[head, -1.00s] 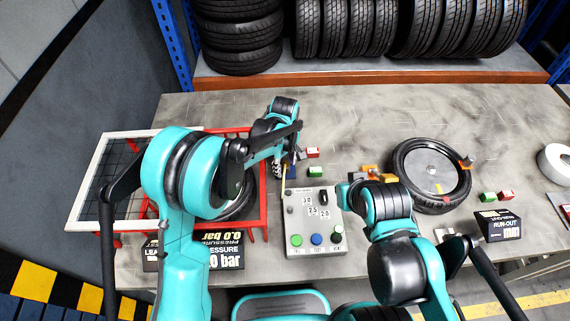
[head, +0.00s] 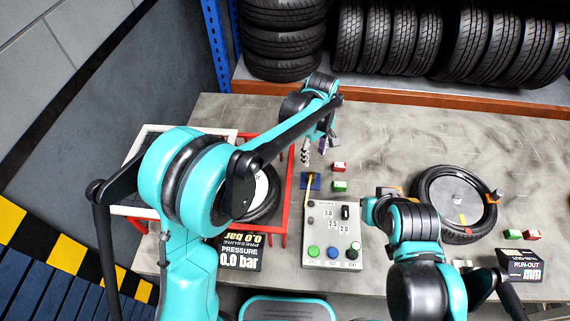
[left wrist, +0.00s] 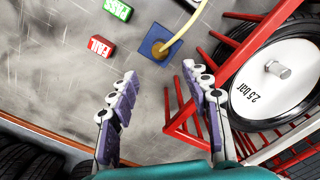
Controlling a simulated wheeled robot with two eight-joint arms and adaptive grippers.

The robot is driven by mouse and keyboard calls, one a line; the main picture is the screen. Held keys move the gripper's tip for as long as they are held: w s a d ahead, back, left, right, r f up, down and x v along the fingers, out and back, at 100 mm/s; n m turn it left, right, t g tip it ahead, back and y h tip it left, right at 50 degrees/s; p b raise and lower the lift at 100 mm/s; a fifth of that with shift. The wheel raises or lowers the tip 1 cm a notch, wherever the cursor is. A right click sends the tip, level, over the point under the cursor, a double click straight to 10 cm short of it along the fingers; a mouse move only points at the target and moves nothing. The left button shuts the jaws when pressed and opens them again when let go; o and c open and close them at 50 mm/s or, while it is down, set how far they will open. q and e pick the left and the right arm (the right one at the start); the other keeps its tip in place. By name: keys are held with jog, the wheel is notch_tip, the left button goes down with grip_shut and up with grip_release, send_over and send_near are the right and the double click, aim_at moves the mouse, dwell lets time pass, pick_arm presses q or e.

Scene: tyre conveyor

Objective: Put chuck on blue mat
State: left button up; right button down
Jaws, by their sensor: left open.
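The blue mat (head: 315,184) lies on the table just behind the grey control box in the head view. It also shows in the left wrist view (left wrist: 152,50). A yellow hose (left wrist: 184,33) runs onto the mat, and its end, with a small dark piece that looks like the chuck (left wrist: 163,48), rests over the mat's middle. My left gripper (head: 314,151) is open and empty, apart from the mat and beyond it in the head view. Its spread fingers also show in the left wrist view (left wrist: 160,115). My right gripper is hidden behind its own arm.
A red rack (head: 287,175) holding a wheel stands left of the mat. Red FAIL (head: 339,167) and green PASS (head: 339,186) blocks lie to its right. The control box (head: 331,235) stands in front. Another tyre (head: 455,204) lies at right. The table behind is clear.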

pick_arm(q)
jog(key=shift+m+t, duration=0.7)
jog(key=shift+m, duration=0.1)
jog(key=s+a+r, duration=0.1)
jog(key=a, duration=0.1)
jog(key=s+a+r, duration=0.1)
jog(key=a+r, duration=0.1)
jog(key=s+a+r, duration=0.1)
jog(key=a+r, duration=0.1)
jog(key=a, duration=0.1)
jog(key=shift+r, duration=0.15)
jog(key=s+a+r+m+t, duration=0.1)
jog(key=s+a+m+t, duration=0.4)
jog(key=s+a, duration=1.1)
jog(key=shift+s+a+r+m+t, duration=0.25)
jog(key=shift+s+m+t, duration=0.1)
jog(key=shift+m, duration=0.65)
